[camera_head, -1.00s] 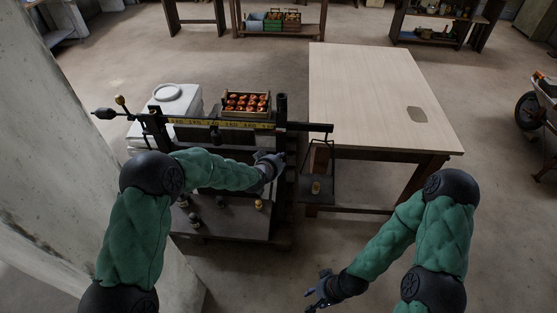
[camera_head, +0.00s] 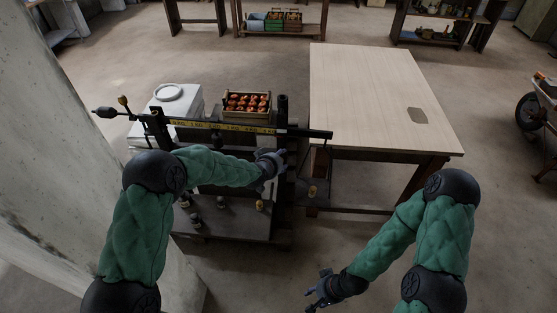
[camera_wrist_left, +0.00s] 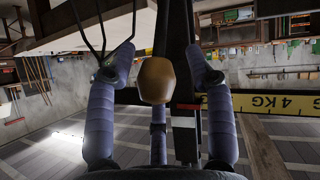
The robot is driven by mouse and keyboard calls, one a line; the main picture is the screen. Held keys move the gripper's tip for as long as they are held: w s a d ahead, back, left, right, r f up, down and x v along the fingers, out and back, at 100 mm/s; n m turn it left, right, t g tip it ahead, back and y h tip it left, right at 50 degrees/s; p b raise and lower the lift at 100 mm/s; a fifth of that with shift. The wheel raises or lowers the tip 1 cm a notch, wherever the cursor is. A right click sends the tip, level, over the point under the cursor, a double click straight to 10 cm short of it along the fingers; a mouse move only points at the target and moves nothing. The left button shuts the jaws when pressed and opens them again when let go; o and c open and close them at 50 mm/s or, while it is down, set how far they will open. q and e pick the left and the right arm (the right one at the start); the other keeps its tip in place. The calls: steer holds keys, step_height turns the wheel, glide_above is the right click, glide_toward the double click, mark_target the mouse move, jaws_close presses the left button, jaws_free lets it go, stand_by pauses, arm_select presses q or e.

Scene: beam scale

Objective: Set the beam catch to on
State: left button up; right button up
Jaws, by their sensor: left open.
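The beam scale (camera_head: 192,124) stands left of centre in the head view, its beam tilted with the right end lower. My left gripper (camera_head: 279,158) is at the scale's right-hand post (camera_head: 282,125), below the beam. In the left wrist view its fingers are open on either side of a brown rounded knob (camera_wrist_left: 157,80), which looks like the handle of the catch. I cannot tell whether the fingers touch it. The yellow beam strip (camera_wrist_left: 270,103) with "4 KG" runs behind at the right. My right gripper (camera_head: 316,298) is low in the head view, away from the scale; its fingers are too small to judge.
A hanging weight pan (camera_head: 312,190) is under the beam's right end, beside the wooden table (camera_head: 375,90). A crate of red fruit (camera_head: 246,106) and a white container (camera_head: 172,103) stand behind the beam. A pale pillar (camera_head: 70,150) is at left.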

arm_select(q)
steer(key=v, duration=1.2)
